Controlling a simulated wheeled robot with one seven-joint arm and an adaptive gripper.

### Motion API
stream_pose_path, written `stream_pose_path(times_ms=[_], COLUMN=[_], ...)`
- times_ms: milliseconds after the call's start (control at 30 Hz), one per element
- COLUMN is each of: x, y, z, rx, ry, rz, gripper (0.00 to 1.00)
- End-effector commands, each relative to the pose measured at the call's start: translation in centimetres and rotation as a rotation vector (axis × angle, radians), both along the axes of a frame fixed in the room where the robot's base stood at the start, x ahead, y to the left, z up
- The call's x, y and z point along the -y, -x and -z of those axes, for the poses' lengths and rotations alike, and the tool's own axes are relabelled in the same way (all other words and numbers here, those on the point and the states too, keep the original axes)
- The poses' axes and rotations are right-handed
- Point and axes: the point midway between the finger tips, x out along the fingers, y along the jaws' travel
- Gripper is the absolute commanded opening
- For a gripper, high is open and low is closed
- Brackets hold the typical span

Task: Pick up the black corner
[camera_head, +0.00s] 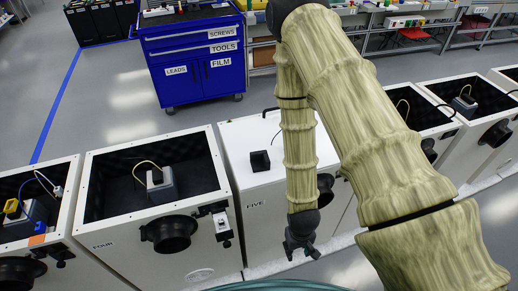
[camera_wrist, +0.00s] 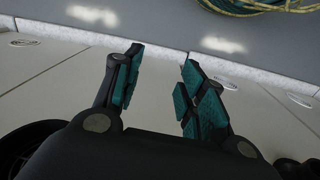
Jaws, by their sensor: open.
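The black corner appears to be the small dark block (camera_head: 260,160) on the white top of the cabinet marked FIVE (camera_head: 238,141), in the head view. My gripper (camera_head: 304,253) hangs below and to the right of it in the picture, in front of the cabinets and apart from the block. In the wrist view my gripper (camera_wrist: 160,78) shows two fingers with teal pads, spread apart with nothing between them. The block does not show in the wrist view.
An open box marked FOUR (camera_head: 98,246) stands left of FIVE, with a grey device inside. More open boxes line both sides. A black handle (camera_head: 270,112) and thin cable are at FIVE's back edge. A blue tool cart (camera_head: 190,55) stands behind; grey floor lies between.

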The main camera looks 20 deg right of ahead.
Motion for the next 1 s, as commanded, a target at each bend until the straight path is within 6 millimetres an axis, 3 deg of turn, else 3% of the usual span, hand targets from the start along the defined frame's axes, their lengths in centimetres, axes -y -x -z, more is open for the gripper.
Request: stream_pose_path(times_ms=[33, 100, 400, 667, 1000], x=[-0.1, -0.2, -0.3, -0.8, -2.2], y=[-2.1, -4.3, -11.1, -15.9, -22.1], z=[-3.3, -5.7, -14.6, -19.5, -28.3], rx=[0.009, 0.008, 0.004, 0.005, 0.008], ry=[0.005, 0.01, 0.015, 0.006, -0.027], rz=[-0.003, -0.003, 0.01, 0.022, 0.033], gripper=[0.41, 0.41, 0.41, 0.41, 0.41])
